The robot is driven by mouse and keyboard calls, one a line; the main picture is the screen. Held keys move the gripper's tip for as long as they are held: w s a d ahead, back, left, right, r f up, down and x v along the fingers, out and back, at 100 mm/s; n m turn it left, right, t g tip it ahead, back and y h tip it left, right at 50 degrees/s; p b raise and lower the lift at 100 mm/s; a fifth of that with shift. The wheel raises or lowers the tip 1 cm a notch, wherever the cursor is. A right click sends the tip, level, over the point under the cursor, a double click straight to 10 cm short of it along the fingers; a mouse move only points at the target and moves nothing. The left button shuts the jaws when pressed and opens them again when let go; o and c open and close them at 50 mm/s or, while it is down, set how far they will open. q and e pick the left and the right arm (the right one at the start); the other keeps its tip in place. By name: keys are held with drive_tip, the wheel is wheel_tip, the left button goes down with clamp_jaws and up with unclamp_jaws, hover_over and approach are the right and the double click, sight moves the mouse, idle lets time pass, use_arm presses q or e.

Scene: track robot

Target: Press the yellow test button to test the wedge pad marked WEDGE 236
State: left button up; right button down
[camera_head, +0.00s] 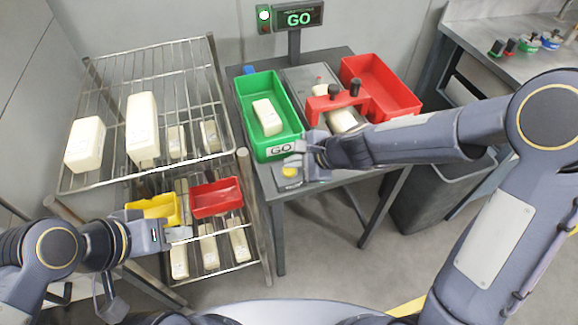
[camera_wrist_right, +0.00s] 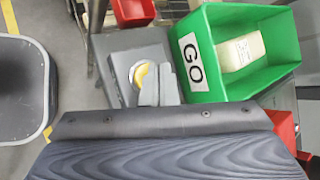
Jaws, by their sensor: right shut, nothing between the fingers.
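The yellow test button (camera_head: 290,171) sits on a grey plate at the front of the test table. In the right wrist view the button (camera_wrist_right: 143,75) is partly covered by the fingers of my right gripper (camera_wrist_right: 160,86). My right gripper (camera_head: 300,156) is shut and empty, right beside or over the button; contact cannot be told. A white pad (camera_head: 342,121) lies in the test fixture under the red clamp (camera_head: 335,101); its marking is unreadable. My left gripper (camera_head: 180,234) is in front of the lower rack shelf; its opening is unclear.
A green GO bin (camera_head: 254,85) with a white block (camera_head: 267,116) stands left of the fixture, a red bin (camera_head: 376,87) right. The display (camera_head: 298,19) reads GO. A wire rack (camera_head: 150,75) holds several white blocks at left. A grey bin (camera_head: 440,195) stands right.

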sight(293, 172)
drive_tip(key=shift+r, duration=0.3)
wheel_tip(293, 172, up, 5)
drive_tip(key=p, duration=0.5)
idle(0.8)
drive_tip(key=s+d+r+n, duration=0.6)
drive_tip(key=s+d+r, duration=0.2)
drive_tip(key=d+r, duration=0.15)
drive_tip(key=s+d+n+h, duration=0.2)
drive_tip(key=s+d+n, duration=0.1)
drive_tip(key=s+d, duration=0.2)
drive_tip(key=s+d+n+t+h, duration=0.1)
drive_tip(key=s+d+n, duration=0.3)
drive_tip(key=s, duration=0.6)
drive_tip(key=shift+s+d+f+h, duration=0.2)
drive_tip(key=shift+d+f+h, duration=0.1)
drive_tip(key=shift+d+h, duration=0.25)
